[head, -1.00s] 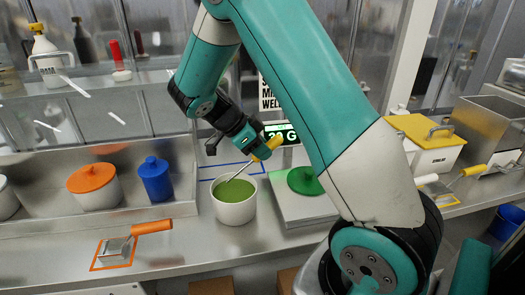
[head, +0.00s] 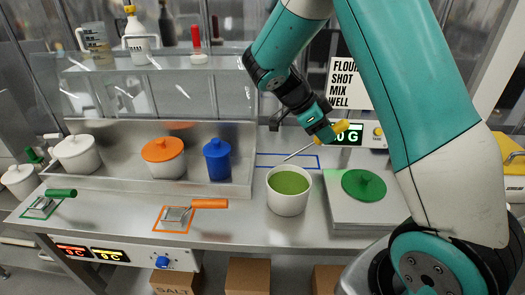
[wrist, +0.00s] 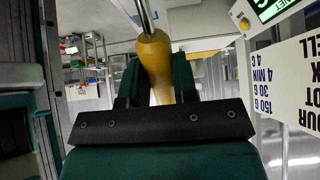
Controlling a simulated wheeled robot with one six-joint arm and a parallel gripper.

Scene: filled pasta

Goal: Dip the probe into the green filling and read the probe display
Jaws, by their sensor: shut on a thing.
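My gripper (head: 322,131) is shut on the yellow handle (wrist: 153,58) of a thin metal probe (head: 299,152). The probe slants down to the left. Its tip appears just above the back rim of a white pot (head: 288,202) and clear of the green filling (head: 289,182) inside. The wrist view shows the handle between both fingers, with the metal shaft (wrist: 147,14) running out of the frame, its tip not shown. Under the counter's front edge at left are a red display (head: 73,251) and a yellow display (head: 109,255), each seeming to end in C; the digits are hard to read.
An orange-lidded pot (head: 163,161) and blue container (head: 217,160) stand in the tray at left. An orange-handled scraper (head: 180,215) lies in front.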

